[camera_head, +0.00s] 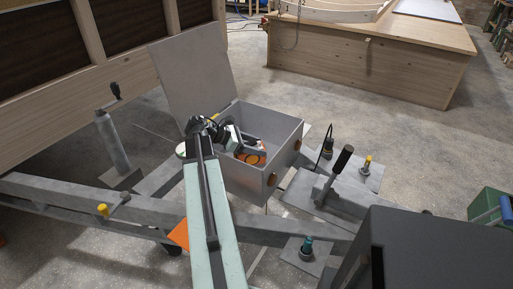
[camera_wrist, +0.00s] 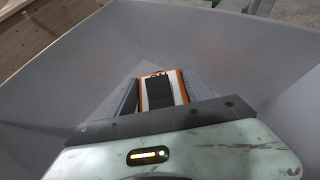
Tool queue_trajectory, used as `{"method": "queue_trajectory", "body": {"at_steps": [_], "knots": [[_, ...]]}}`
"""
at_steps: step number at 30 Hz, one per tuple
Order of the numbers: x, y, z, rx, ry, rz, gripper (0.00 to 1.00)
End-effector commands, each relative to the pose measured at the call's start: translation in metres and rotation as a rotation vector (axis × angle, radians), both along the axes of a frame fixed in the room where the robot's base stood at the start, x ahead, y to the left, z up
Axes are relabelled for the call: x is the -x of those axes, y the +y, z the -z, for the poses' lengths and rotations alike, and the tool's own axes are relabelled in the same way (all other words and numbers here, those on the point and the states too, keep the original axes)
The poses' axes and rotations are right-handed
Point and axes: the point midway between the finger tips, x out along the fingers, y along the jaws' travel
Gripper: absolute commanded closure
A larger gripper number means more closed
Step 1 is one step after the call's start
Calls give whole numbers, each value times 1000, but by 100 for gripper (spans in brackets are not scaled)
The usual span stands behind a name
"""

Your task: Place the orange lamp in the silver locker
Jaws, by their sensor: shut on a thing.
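The silver locker (camera_head: 283,143) is an open grey box with its lid (camera_head: 193,75) raised, on the trailer frame. My gripper (camera_head: 236,143) reaches down inside it. The orange lamp (camera_head: 257,158) shows between and below my fingers, inside the locker walls. In the wrist view my gripper (camera_wrist: 156,92) is shut on the lamp (camera_wrist: 178,84), whose orange and white edges and dark middle show between the fingers. The locker walls (camera_wrist: 250,50) surround it there. I cannot tell whether the lamp touches the locker floor.
Grey trailer beams (camera_head: 150,207) run below the locker. A black-handled jack lever (camera_head: 340,165) and small metal plates (camera_head: 360,173) stand to its right. A wooden-panelled wall (camera_head: 60,90) is at left, and a wooden workbench (camera_head: 370,62) behind. Open concrete floor lies between the locker and the bench.

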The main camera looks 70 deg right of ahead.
Motion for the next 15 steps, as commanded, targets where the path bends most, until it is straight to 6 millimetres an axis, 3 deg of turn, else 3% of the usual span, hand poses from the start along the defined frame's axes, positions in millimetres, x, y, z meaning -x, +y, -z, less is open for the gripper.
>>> {"method": "queue_trajectory", "body": {"at_steps": [10,11,13,15], "knots": [[0,0,8,0,1,1,92],[0,0,8,0,0,1,35],[1,0,8,0,0,1,18],[1,0,8,0,0,1,18]]}}
